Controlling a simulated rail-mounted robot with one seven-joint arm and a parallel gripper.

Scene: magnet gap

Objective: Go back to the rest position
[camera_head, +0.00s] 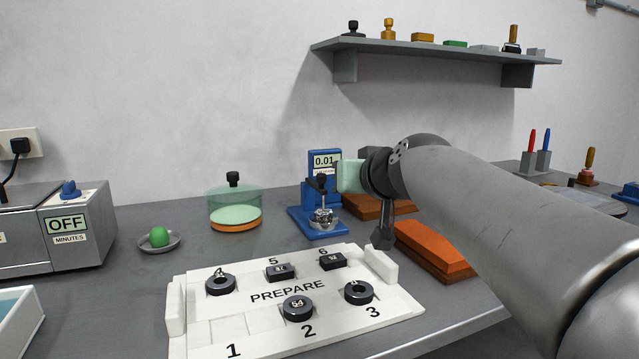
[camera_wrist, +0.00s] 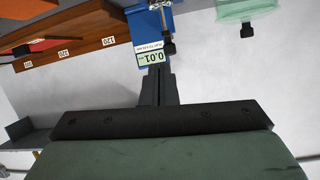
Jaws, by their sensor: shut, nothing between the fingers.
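My gripper (camera_head: 382,240) hangs in front of the right side of the blue gauge, above the table. Its fingers are together with nothing between them. In the wrist view the shut fingers (camera_wrist: 158,85) are in the lower middle, over the gauge's display. The blue gauge (camera_head: 325,160) reads 0.01 and has a shiny metal part at its base. It also shows upside down in the wrist view (camera_wrist: 152,25). The white PREPARE tray (camera_head: 240,325) lies in front, with dark magnets in several numbered places, among them a ring (camera_head: 358,292) by 3.
Orange-brown blocks (camera_head: 435,250) lie right of the tray, close below my gripper. A green-lidded glass dish (camera_head: 235,207), a small bowl with a green ball (camera_head: 159,239) and a grey OFF box (camera_head: 75,225) stand left. A wall shelf (camera_head: 430,48) hangs above my arm.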

